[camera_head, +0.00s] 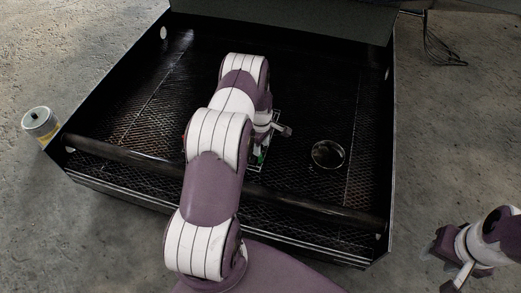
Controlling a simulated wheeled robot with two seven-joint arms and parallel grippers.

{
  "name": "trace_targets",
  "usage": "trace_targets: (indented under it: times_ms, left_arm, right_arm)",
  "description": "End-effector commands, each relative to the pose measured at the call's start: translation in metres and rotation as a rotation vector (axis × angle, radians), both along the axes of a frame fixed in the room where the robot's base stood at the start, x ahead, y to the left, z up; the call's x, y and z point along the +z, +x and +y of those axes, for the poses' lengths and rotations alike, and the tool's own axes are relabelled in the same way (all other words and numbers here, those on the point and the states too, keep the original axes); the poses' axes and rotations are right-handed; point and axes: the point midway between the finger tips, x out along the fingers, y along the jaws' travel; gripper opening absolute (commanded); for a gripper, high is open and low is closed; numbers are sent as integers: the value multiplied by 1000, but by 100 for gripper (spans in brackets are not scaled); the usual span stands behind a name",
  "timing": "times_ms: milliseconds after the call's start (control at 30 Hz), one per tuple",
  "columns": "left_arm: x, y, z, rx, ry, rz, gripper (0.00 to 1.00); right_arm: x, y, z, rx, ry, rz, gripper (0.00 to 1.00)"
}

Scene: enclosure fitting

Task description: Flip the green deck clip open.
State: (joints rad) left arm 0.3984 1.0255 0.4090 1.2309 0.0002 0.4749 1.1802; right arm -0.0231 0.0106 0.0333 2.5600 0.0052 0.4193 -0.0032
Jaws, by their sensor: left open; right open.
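A small green part (259,157), which looks like the deck clip, shows inside the black mesh-floored enclosure (310,238). It is mostly hidden behind my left arm, and I cannot tell whether it is flipped open or closed. A thin pale-edged frame or plate (257,169) shows around it. My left gripper (283,130) is over the enclosure, just above and right of the green part, open and partly hidden by its own arm. I cannot tell whether it touches anything. My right gripper (462,272) is open and empty over the concrete floor at the lower right.
A round dark dish or ring (327,155) lies on the mesh to the right. A bar (270,201) crosses the enclosure's front. A wire tool (440,45) is at upper right. The right side of the mesh is mostly clear.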

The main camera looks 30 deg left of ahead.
Motion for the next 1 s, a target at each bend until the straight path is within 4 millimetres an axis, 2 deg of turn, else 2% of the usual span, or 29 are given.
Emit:
trace_targets:
  times_ms: [33, 100, 300, 867, 967, 1000]
  left_arm:
    - [19, 0, 0, 0, 0, -1, 44]
    - [33, 0, 0, 0, 0, 0, 44]
    - [53, 0, 0, 0, 0, 1, 44]
    - [54, 0, 0, -12, 0, 1, 44]
    - [53, 0, 0, -129, 0, -1, 44]
    - [48, -13, -6, -219, -13, 24, 44]
  right_arm:
    - [11, 0, 0, 0, 0, 0, 44]
    - [15, 0, 0, 0, 0, 0, 44]
    - [21, 0, 0, 0, 0, 0, 44]
    - [20, 0, 0, 0, 0, 0, 44]
    - [20, 0, 0, 0, 0, 0, 44]
    - [20, 0, 0, 0, 0, 0, 44]
